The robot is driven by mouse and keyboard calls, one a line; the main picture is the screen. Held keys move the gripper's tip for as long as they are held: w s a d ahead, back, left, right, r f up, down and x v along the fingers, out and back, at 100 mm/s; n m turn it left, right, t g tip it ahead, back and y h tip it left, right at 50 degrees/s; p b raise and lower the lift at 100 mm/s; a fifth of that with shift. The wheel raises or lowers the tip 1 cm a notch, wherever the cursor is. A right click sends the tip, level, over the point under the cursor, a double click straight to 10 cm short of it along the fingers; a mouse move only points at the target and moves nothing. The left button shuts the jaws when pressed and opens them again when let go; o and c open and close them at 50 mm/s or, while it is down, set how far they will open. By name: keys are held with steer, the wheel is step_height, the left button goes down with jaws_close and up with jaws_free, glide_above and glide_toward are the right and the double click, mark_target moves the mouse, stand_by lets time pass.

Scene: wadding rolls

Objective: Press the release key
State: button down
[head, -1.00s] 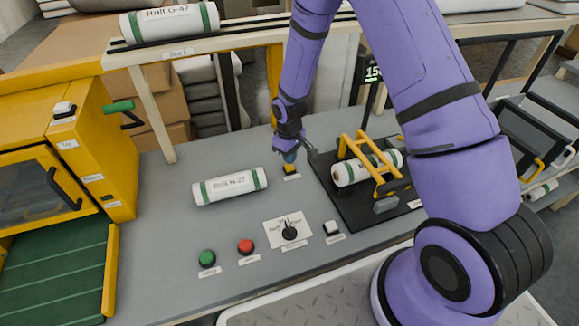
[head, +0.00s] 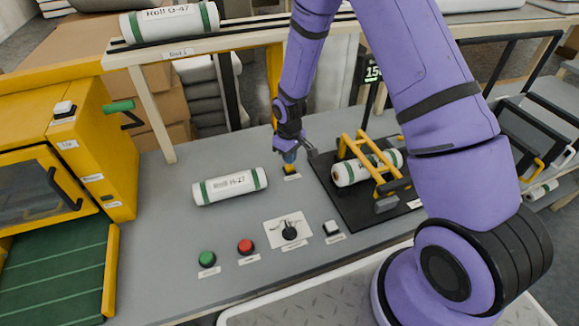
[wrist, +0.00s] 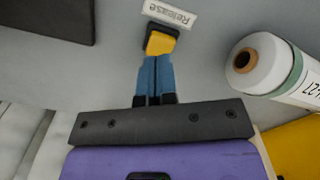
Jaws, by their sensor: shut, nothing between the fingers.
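The release key is a small yellow key in a black surround (wrist: 161,43), with a "Release" label (wrist: 170,13) beside it in the wrist view. In the head view the key (head: 291,169) shows just under my fingertips, partly hidden by them. My gripper (wrist: 156,62) is shut and empty, its two blue fingers together. The fingertips are at the edge of the yellow key face in the wrist view, and appear to touch it or be just above it; I cannot tell which. In the head view my gripper (head: 289,158) points down at the key.
A white roll with green bands (head: 230,186) lies left of the key. A black plate (head: 343,205) with a yellow frame (head: 372,160) around another roll is to the right. Green (head: 207,259) and red (head: 246,247) buttons, a dial (head: 289,231) and a white key (head: 332,228) sit in front.

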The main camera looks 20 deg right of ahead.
mark_target(289, 166)
steer(key=shift+f, duration=0.2)
steer(key=shift+f, duration=1.25)
steer(key=shift+r, duration=1.45)
steer(key=shift+r, duration=0.1)
steer(key=shift+r, duration=2.9)
